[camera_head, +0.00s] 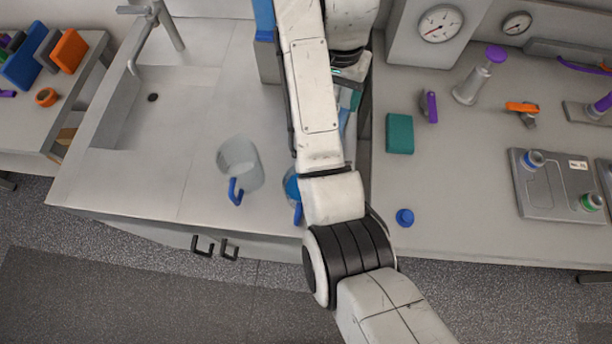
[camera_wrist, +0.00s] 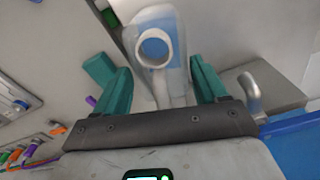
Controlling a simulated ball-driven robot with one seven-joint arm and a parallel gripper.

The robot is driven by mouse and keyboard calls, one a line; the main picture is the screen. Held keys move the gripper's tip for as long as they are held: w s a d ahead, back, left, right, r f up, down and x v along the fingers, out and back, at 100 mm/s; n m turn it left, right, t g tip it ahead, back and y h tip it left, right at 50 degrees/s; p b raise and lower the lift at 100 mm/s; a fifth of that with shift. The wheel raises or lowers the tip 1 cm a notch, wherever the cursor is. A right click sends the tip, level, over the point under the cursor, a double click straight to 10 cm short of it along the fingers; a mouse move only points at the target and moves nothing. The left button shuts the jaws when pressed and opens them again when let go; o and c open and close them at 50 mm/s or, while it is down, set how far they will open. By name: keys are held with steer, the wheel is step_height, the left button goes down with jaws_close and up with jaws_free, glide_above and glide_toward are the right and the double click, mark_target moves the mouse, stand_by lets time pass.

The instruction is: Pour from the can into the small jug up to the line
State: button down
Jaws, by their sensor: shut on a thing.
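My gripper (camera_wrist: 160,78) has two teal fingers, one on each side of a pale can (camera_wrist: 178,22) in the wrist view. The can has a round white ring (camera_wrist: 154,34) and a bluish, see-through body, and my gripper is shut on it. In the head view my arm hides most of the gripper and the can. A clear jug (camera_head: 241,160) with a blue handle stands upright on the bench left of my arm. A smaller vessel (camera_head: 291,186) with blue in it and a blue handle is partly hidden behind my arm. I cannot make out a line on either.
A sink (camera_head: 165,95) with a tap lies at the left. A teal block (camera_head: 399,133) and a blue knob-like piece (camera_head: 405,217) are on the right bench. A grey panel (camera_head: 545,205) with coloured fittings lies farther right. The bench between the sink and the clear jug is free.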

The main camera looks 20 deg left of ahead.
steer(key=shift+w+a+r, duration=0.15)
steer(key=shift+a+r, duration=0.1)
steer(key=shift+r, duration=0.5)
steer(key=shift+d+r, duration=0.15)
steer(key=shift+r, duration=2.15)
